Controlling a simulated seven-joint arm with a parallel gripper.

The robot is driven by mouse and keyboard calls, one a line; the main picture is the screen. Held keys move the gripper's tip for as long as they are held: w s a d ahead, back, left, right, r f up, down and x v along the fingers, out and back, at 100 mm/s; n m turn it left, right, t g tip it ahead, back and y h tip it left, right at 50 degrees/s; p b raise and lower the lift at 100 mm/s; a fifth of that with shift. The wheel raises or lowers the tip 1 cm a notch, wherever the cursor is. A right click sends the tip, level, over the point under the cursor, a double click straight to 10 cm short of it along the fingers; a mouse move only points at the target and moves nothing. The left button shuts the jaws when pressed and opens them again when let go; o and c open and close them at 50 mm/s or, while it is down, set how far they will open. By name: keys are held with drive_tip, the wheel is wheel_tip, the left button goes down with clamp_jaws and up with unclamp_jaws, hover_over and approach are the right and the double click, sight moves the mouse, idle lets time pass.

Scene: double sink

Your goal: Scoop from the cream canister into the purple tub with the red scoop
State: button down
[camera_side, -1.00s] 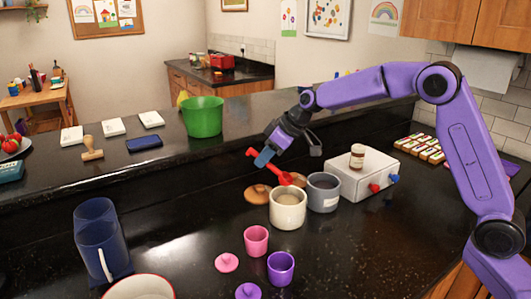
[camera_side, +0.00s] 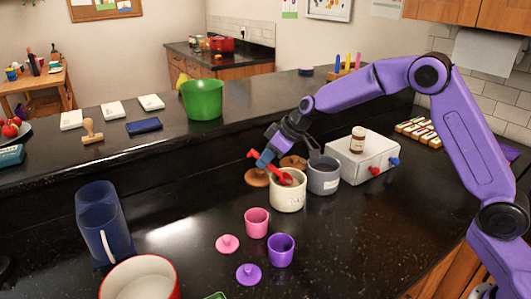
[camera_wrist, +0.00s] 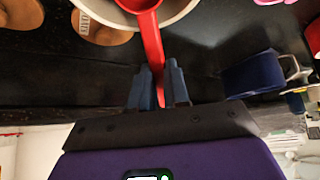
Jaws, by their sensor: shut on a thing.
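My gripper (camera_side: 266,159) is shut on the handle of the red scoop (camera_side: 285,179). In the wrist view the scoop's red handle (camera_wrist: 152,55) runs between the two blue fingertips (camera_wrist: 160,88). The scoop's bowl end is at the mouth of the cream canister (camera_side: 288,197), partly below its rim; its depth inside is hidden. The canister's pale rim (camera_wrist: 180,12) shows at the top of the wrist view. The purple tub (camera_side: 281,251) stands open in front of the canister, on the counter, with nothing visible above it.
A grey canister (camera_side: 323,175) stands close to the right of the cream one. A pink tub (camera_side: 257,222) and pink lid (camera_side: 228,244) stand near the purple lid (camera_side: 249,274). A blue jug (camera_side: 101,225) and a red-rimmed bowl (camera_side: 139,281) are at left. The right front counter is clear.

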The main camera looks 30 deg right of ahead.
sight(274, 167)
drive_tip(key=shift+f, duration=0.85)
drive_tip(key=shift+s+d+f, duration=0.4)
drive_tip(key=shift+s+f, duration=0.1)
drive_tip(key=shift+f, duration=0.15)
drive_tip(key=shift+s+d, duration=0.3)
drive_tip(key=shift+s, duration=0.05)
drive_tip(key=shift+s+d+r, duration=0.1)
drive_tip(key=shift+r, duration=0.05)
drive_tip(key=shift+w+a+r, duration=0.1)
drive_tip(key=shift+w+r, duration=0.05)
drive_tip(key=shift+r, duration=1.45)
drive_tip(key=shift+w+a+r, duration=0.1)
drive_tip(key=shift+r, duration=3.8)
